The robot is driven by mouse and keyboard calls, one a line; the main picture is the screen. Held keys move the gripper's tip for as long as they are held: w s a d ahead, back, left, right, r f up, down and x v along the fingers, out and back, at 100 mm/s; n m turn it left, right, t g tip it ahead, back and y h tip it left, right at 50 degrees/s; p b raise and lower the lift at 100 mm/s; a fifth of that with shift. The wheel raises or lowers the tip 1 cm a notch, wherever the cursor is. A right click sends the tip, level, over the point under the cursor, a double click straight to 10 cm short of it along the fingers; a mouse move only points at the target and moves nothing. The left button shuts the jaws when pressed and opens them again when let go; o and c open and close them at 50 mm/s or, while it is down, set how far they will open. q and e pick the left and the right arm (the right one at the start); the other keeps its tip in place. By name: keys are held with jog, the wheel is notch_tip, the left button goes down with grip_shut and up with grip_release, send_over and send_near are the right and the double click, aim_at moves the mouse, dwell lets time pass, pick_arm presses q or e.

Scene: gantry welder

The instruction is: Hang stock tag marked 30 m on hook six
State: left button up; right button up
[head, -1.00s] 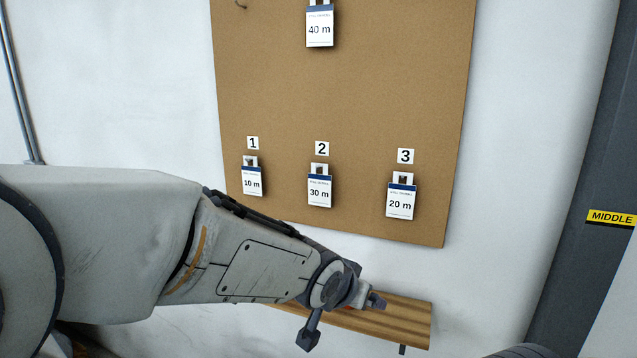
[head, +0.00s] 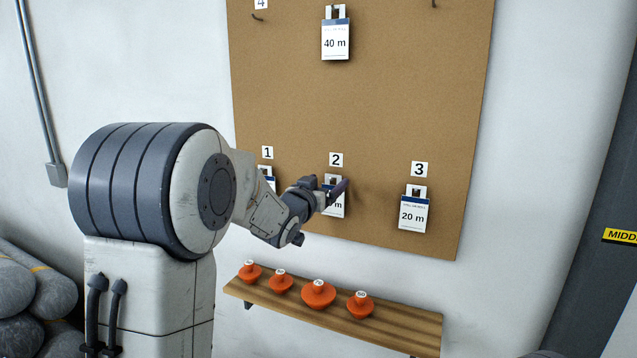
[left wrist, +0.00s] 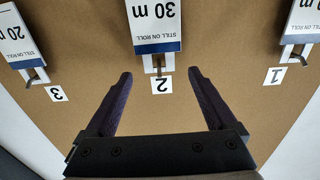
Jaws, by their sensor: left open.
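The 30 m tag (head: 337,209), white with a blue band, hangs on the hook under label 2 on the brown board. My left gripper (head: 341,188) is in front of it and partly hides it. In the left wrist view the 30 m tag (left wrist: 155,22) appears upside down, just beyond the open, empty fingers (left wrist: 160,73), with its hook between their lines. At the board's upper right a bare hook (head: 434,4) shows at the picture's edge; its number is out of view. My right gripper is not in view.
The 10 m tag (left wrist: 303,22) hangs at 1, the 20 m tag (head: 413,213) at 3, and a 40 m tag (head: 335,42) above. Hook 4 (head: 258,17) is bare. A wooden shelf (head: 400,328) with several orange knobbed pieces (head: 318,293) is below the board.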

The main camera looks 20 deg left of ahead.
aim_at(330, 180)
pick_arm(q)
jog(key=shift+w+d+p, duration=0.1)
jog(key=shift+w+p, duration=0.4)
jog(key=shift+w, duration=1.15)
grip_shut()
